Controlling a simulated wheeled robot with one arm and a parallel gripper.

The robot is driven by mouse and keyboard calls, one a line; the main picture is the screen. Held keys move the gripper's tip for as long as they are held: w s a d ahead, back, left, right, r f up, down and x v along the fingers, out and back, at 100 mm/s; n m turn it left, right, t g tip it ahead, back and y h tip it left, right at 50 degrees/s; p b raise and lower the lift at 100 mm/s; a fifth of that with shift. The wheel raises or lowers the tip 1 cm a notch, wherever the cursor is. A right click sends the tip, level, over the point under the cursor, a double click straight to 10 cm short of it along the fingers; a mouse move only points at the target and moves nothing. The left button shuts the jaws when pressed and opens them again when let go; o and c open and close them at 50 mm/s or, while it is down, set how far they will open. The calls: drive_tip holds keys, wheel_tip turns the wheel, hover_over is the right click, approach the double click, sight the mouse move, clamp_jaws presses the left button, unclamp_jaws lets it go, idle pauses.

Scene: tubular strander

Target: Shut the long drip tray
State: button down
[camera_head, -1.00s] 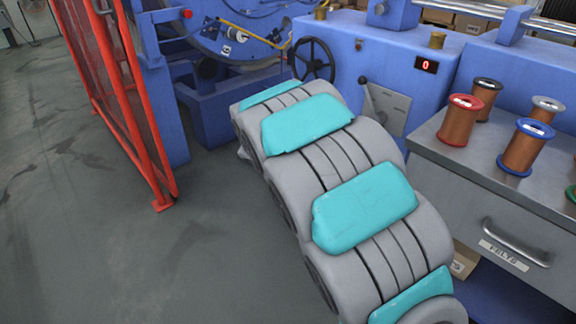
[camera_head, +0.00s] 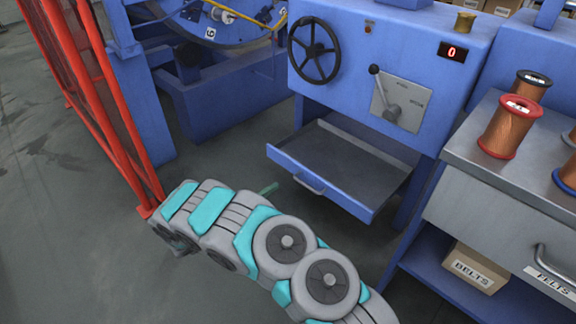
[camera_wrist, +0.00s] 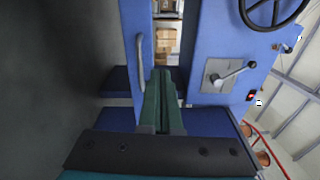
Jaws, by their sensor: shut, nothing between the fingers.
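The long drip tray (camera_head: 345,165) is pulled out from under the blue machine in the head view, its grey inside showing. Its blue front panel (camera_head: 325,188) carries a bar handle (camera_head: 308,186). In the wrist view, turned sideways, the handle (camera_wrist: 140,62) shows at the upper left, near the fingertips. My gripper (camera_head: 272,187) shows only as a small green tip just left of the tray front, with a small gap in the picture. In the wrist view my gripper (camera_wrist: 160,75) has its green fingers together and empty. I cannot tell whether they touch the tray.
A red mesh guard (camera_head: 95,110) stands at left. Above the tray are a handwheel (camera_head: 314,50) and a lever (camera_head: 388,98). At right a bench (camera_head: 490,165) holds copper spools, with a belts box (camera_head: 473,268) below. Grey floor (camera_head: 70,230) is clear at front left.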

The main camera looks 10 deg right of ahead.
wheel_tip(320, 180, down, 2)
drive_tip(key=w+a+n+t, duration=0.1)
drive_tip(key=a+n, duration=0.1)
approach(299, 167)
drive_tip(key=shift+y, duration=0.3)
drive_tip(key=x, duration=0.6)
drive_tip(key=shift+w+d+r, duration=0.15)
drive_tip(key=shift+w+d, duration=0.1)
drive_tip(key=shift+d, duration=0.05)
drive_tip(key=shift+d+b, duration=0.15)
drive_tip(key=shift+b, duration=0.15)
drive_tip(key=b+x, duration=0.5)
drive_tip(key=x, duration=1.4)
drive_tip(key=shift+w+d+b, duration=0.25)
drive_tip(key=shift+d+b, duration=0.05)
drive_tip(key=shift+d, duration=0.05)
drive_tip(key=shift+w+d, duration=0.2)
drive_tip(key=shift+d, duration=0.05)
drive_tip(key=shift+w+r, duration=0.15)
